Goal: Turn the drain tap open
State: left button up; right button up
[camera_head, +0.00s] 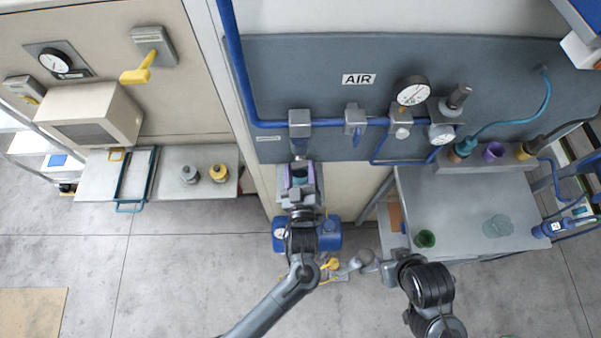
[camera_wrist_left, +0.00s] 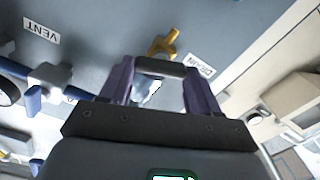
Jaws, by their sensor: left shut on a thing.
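My left gripper (camera_head: 300,172) is at the wall, below the grey fitting (camera_head: 299,130) on the blue pipe. In the left wrist view its two purple fingers (camera_wrist_left: 160,70) stand on either side of a dark bar (camera_wrist_left: 160,67), and it is shut on this piece. A yellow handle (camera_wrist_left: 163,42) shows just beyond the fingertips, beside the DRAIN label (camera_wrist_left: 199,65). How the bar joins the drain tap is hidden. My right arm is at the lower right; its gripper (camera_head: 390,270) is apart from the wall, and its fingers are unclear.
A blue tank (camera_head: 329,235) stands under the left gripper. Gauges, including a round dial (camera_head: 413,91), sit on the pipe to the right. A shelf (camera_head: 170,190) is at the left. The floor at lower left is mostly clear.

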pick_arm(q)
jog(key=shift+f+n+b, duration=0.1)
jog(key=shift+n+b, duration=0.55)
jog(key=shift+n, duration=0.65)
jog(key=o, duration=1.1)
jog(key=shift+c, duration=0.2)
